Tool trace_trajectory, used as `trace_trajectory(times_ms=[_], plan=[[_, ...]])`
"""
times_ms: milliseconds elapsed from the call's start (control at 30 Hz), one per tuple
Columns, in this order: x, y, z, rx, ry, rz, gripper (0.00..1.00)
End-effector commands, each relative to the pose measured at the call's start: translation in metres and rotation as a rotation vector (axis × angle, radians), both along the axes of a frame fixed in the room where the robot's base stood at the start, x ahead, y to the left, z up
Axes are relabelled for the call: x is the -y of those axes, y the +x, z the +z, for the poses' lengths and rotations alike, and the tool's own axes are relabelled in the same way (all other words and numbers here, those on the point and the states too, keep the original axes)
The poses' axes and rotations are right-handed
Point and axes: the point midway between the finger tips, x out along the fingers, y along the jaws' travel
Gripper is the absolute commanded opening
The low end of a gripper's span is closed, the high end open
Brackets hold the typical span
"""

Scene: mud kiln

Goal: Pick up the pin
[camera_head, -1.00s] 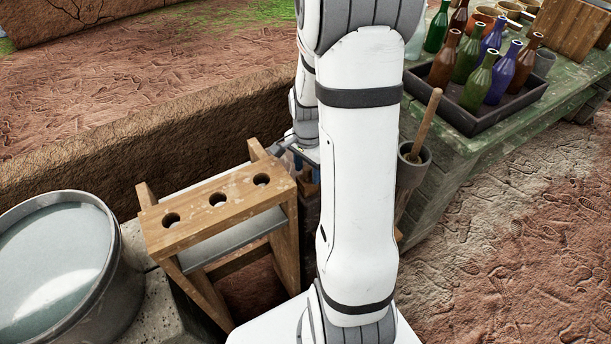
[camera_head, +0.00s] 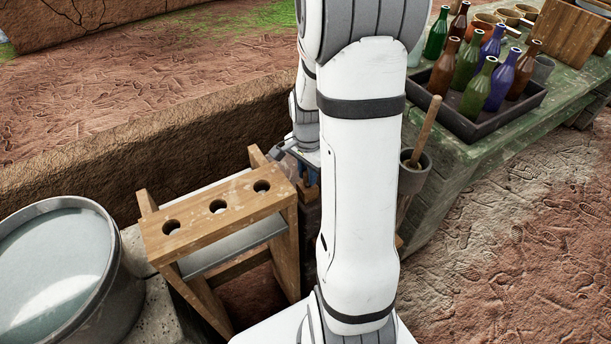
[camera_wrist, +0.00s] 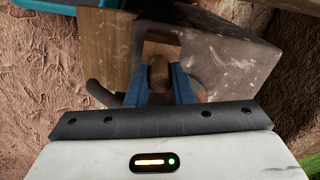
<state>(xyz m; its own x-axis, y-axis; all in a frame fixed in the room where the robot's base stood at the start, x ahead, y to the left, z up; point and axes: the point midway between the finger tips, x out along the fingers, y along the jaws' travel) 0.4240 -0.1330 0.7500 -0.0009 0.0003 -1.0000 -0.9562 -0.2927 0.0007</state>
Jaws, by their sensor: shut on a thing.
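The pin (camera_wrist: 160,70) is a small brown wooden piece with a squarish end, seen in the middle of the wrist view. My gripper (camera_wrist: 160,88) has its two blue fingers on either side of the pin and is shut on it. In the head view, my gripper (camera_head: 309,176) is low beside the wooden rack, partly hidden behind my arm. A bit of brown wood shows under its fingers there. I cannot tell whether the pin is clear of what lies beneath it.
A wooden rack with three holes (camera_head: 195,232) stands close to the left of my gripper. A metal tub of water (camera_head: 115,262) is further left. A green table (camera_head: 455,145) at right holds a dark tray (camera_head: 452,112) of several bottles. A pot with a stick (camera_head: 414,170) stands beside the table.

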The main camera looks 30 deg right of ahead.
Motion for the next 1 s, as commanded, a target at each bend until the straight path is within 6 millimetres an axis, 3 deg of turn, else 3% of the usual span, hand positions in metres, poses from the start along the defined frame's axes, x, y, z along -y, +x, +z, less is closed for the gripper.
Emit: trace_trajectory(times_ms=[700, 1000], plan=[[0.001, 0.001, 0.138, 0.005, -0.002, -0.001, 0.04], [0.001, 0.000, 0.171, 0.002, 0.000, -0.002, 0.04]])
